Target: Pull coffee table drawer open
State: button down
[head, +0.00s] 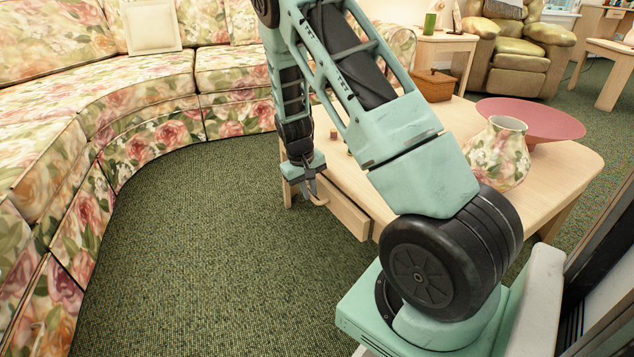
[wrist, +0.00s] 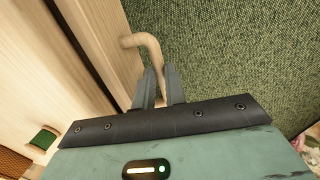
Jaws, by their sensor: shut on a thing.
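The light wood coffee table (head: 560,180) stands right of centre in the head view, partly behind my arm. Its drawer front (head: 348,212) faces the open carpet at left, and the drawer appears to stand out a little from the table. In the wrist view, a dark gap separates the tabletop (wrist: 35,60) from the drawer front (wrist: 108,45). A curved wooden handle (wrist: 150,50) sticks out from that front. My gripper (wrist: 159,74) is shut on the handle, with one finger on each side. In the head view, my gripper (head: 318,200) is low beside the drawer front.
A floral vase (head: 500,150) and a wide pink bowl (head: 535,117) stand on the table. A brown basket (head: 433,85) is at its far end. A curved floral sofa (head: 150,90) wraps around the left and back. The green carpet (head: 200,260) before the drawer is clear.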

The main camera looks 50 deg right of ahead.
jog(key=w+a+p, duration=0.3)
jog(key=a+p, duration=0.1)
jog(key=a, duration=0.5)
jog(key=w+a+p, duration=0.3)
jog(key=a+p, duration=0.2)
jog(key=a, duration=0.5)
jog(key=shift+w, duration=0.4)
jog(key=c, duration=1.7)
grip_release()
jog(key=shift+r, duration=0.15)
jog(key=a+r+p, duration=0.1)
jog(key=r+p, duration=0.1)
jog(key=r, duration=0.3)
jog(key=a+r+p, duration=0.1)
jog(key=r+p, duration=0.1)
jog(key=r, duration=0.4)
jog(key=w+a+r+p, duration=0.1)
jog(key=r+p, duration=0.1)
jog(key=r, duration=0.4)
